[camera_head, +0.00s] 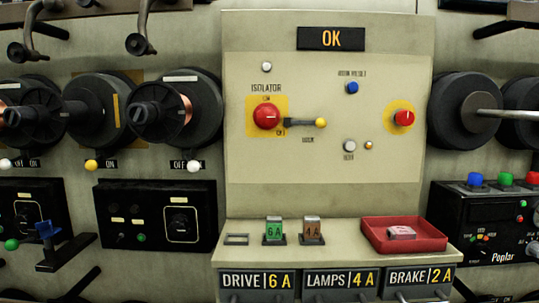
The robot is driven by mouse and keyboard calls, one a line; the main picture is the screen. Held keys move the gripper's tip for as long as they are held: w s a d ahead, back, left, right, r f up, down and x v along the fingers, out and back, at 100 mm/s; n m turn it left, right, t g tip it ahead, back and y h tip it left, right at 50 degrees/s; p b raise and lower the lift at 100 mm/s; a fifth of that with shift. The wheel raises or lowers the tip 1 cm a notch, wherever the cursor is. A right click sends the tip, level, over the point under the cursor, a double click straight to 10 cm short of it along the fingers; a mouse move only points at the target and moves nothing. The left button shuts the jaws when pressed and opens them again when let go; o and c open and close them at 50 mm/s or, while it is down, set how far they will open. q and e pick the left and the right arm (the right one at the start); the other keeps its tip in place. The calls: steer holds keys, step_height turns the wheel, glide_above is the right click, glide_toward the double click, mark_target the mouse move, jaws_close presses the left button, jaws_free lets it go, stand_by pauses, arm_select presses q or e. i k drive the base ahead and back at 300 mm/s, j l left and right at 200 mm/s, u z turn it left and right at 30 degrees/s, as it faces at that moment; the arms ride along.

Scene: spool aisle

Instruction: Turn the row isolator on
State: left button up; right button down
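The isolator (267,116) is a red round knob on a yellow plate, on the left half of the pale central panel. A small mark above the knob seems to read ON and one at its lower right seems to read OFF. A dark lever (298,122) with a yellow ball tip (320,123) lies roughly level just right of the knob, close to the OFF mark. Whether the lever belongs to the knob is not clear. The knob's white line looks about level. Neither of my grippers is in view.
Below, a ledge holds a green 6A block (274,231), a brown 4A block (312,231) and a red tray (420,246). Dark spools (177,108) flank both sides.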

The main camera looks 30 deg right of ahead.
mark_target(266, 116)
steer(key=z, duration=1.2)
